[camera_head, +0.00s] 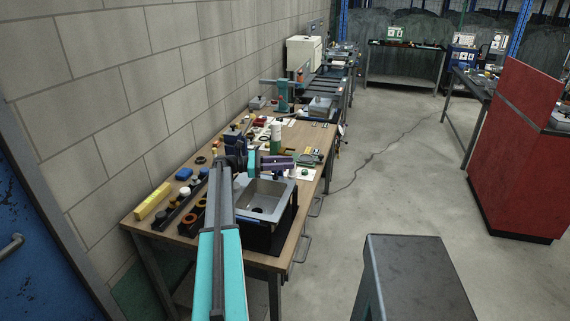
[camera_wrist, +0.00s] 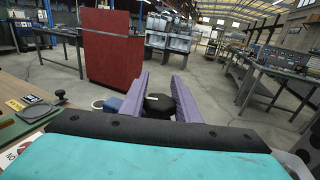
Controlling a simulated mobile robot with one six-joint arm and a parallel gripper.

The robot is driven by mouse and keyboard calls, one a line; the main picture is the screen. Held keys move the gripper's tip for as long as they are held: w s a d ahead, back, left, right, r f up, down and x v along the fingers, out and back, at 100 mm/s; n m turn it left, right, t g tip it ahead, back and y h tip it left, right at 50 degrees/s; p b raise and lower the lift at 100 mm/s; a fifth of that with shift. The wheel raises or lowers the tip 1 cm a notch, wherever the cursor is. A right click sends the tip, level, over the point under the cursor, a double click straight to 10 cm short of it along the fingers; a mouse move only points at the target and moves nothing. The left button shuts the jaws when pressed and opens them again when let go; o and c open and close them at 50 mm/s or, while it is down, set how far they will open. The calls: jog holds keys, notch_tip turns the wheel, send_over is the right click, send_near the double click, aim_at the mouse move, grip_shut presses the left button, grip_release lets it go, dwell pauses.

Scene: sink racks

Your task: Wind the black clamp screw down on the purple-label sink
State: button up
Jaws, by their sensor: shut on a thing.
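My gripper (camera_head: 289,163) has purple fingers and reaches over the far edge of a grey sink (camera_head: 266,194) on the near part of the workbench. In the wrist view the two fingers stand on either side of the black clamp screw (camera_wrist: 158,103), a round black knob with a small white mark. My gripper is shut on this knob. No purple label can be made out on the sink, and the screw's lower part is hidden.
The sink sits in a black holder (camera_head: 262,238) at the bench's front. A green-and-white bottle (camera_head: 276,137) stands behind my gripper. Open floor lies to the right.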

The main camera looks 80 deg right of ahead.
jog(key=o, duration=1.1)
jog(key=shift+c, duration=0.2)
jog(key=shift+w+a+f+b, duration=0.1)
jog(key=shift+w+b, duration=0.3)
jog(key=shift+w, duration=0.45)
jog(key=w+b, duration=0.1)
jog(key=w, duration=0.3)
jog(key=w+a+b, duration=0.1)
jog(key=w, duration=0.3)
jog(key=w+a+b, duration=0.1)
jog(key=w, duration=0.3)
